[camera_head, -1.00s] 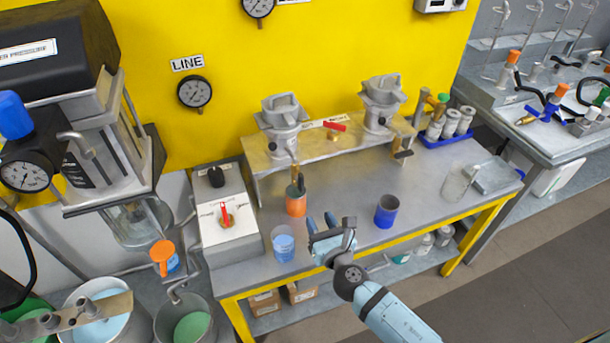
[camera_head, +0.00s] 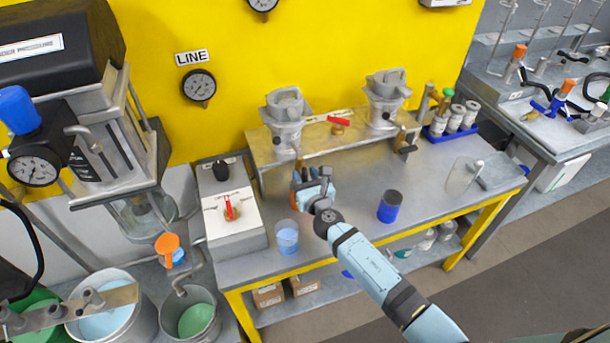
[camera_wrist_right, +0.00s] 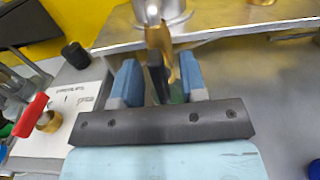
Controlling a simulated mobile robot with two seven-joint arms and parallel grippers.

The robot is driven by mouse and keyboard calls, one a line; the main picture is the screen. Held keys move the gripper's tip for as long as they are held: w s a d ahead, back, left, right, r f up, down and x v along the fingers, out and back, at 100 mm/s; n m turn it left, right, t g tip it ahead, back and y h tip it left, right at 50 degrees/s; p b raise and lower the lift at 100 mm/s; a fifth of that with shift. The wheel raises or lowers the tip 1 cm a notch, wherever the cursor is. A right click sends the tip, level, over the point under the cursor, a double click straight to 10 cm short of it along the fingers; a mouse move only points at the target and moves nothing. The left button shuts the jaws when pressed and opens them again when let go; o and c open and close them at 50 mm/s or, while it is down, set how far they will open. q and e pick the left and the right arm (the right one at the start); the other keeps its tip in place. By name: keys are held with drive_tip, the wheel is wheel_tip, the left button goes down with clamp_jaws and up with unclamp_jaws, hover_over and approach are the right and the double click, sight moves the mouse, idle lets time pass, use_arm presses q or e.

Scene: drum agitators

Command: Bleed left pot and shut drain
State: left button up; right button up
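The left pot (camera_head: 284,118) is a grey metal vessel on a raised metal stand (camera_head: 350,147) at the back of the bench. Its brass drain (camera_wrist_right: 160,48), with a dark lever (camera_wrist_right: 158,80), hangs below and shows in the right wrist view. My right gripper (camera_head: 312,182) is at this drain, with its two blue fingers (camera_wrist_right: 160,82) apart on either side of the lever. Gaps show beside the lever. My left gripper is not in view.
The right pot (camera_head: 384,97) stands on the same stand, with a red lever (camera_head: 320,118) between the pots. A clear cup of blue liquid (camera_head: 287,238) and a dark blue cup (camera_head: 389,207) flank my right arm. A control box (camera_head: 233,223) stands left.

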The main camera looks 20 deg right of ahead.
drive_tip(key=shift+w, duration=0.2)
clamp_jaws()
